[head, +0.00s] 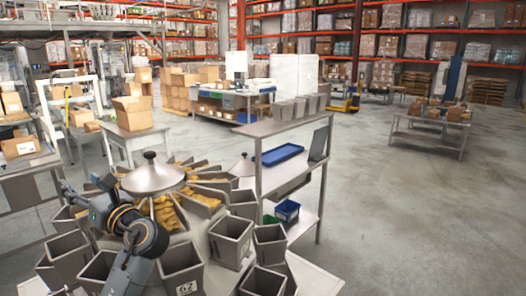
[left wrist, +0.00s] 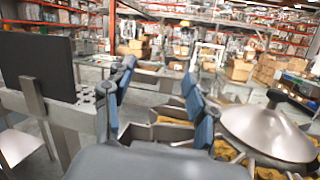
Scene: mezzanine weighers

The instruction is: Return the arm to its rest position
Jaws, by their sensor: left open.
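My left gripper (head: 86,190) is above the left side of the multi-head weigher, left of its shiny cone (head: 152,176). Its two blue-grey fingers (left wrist: 160,88) stand wide apart in the left wrist view, with nothing between them. My left arm comes up from the bottom over the grey buckets. In the left wrist view the cone (left wrist: 268,128) is to the right of the fingers, apart from them. My right gripper is in neither view.
Grey weigher buckets (head: 182,266) ring the cone, and golden pieces lie in the troughs. A steel bench (head: 285,122) with a blue tray (head: 283,154) stands right of the weigher. A dark panel (left wrist: 38,65) stands left in the wrist view. The floor (head: 420,220) at right is clear.

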